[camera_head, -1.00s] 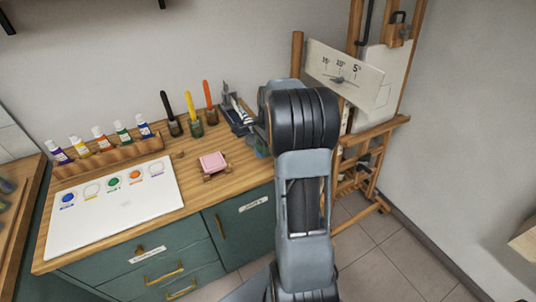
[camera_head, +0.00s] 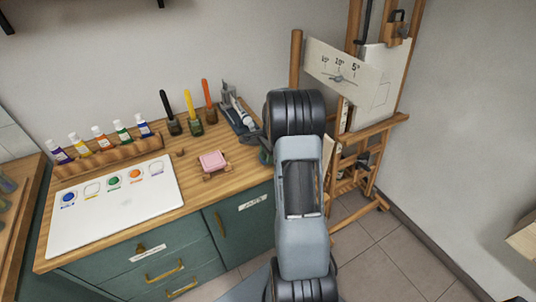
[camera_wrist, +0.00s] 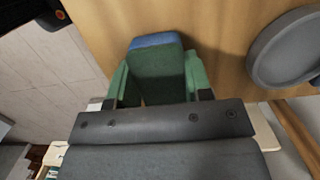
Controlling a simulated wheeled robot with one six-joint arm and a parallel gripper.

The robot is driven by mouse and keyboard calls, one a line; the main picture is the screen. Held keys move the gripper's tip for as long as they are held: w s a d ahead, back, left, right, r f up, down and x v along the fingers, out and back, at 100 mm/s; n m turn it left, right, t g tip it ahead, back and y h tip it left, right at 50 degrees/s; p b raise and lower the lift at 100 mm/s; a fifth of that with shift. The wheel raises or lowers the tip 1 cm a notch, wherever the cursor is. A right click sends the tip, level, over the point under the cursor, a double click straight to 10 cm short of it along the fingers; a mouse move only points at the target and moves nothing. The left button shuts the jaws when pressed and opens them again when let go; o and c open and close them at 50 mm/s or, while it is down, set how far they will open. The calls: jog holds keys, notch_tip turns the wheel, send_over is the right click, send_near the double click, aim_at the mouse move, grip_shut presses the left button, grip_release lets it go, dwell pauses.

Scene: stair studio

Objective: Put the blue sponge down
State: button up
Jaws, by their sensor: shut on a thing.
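The blue sponge (camera_wrist: 155,42) shows in the wrist view as a block with a blue top layer and a dark green body. My gripper (camera_wrist: 158,78) is shut on it, with one green finger on each side. The sponge is over the wooden counter top (camera_wrist: 215,20); I cannot tell whether it touches the wood. In the head view my arm hides the sponge and most of the gripper, at the counter's right end.
A grey round dish (camera_wrist: 288,48) is right of the sponge. A pink block (camera_head: 212,160) on a small wooden rack, brush pots (camera_head: 193,125), a dark tray (camera_head: 238,120) and a white palette board (camera_head: 115,208) occupy the counter. An easel (camera_head: 372,125) stands at right.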

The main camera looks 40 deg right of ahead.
jog(key=shift+f, duration=0.15)
jog(key=o, duration=1)
jog(key=shift+c, duration=0.2)
notch_tip(320, 180, up, 11)
jog(key=d, duration=0.1)
jog(key=s+a+r+n, duration=0.2)
jog(key=a+r+n, duration=0.3)
jog(key=a, duration=0.3)
jog(key=s+a+n+t+h, duration=0.1)
jog(key=s+a+n+t, duration=0.2)
jog(key=s+a+n, duration=1.1)
jog(key=shift+s+a+f+n+t, duration=0.2)
jog(key=shift+s+a+n+t, duration=0.15)
jog(key=shift+s+a, duration=0.7)
jog(key=shift+w, duration=0.15)
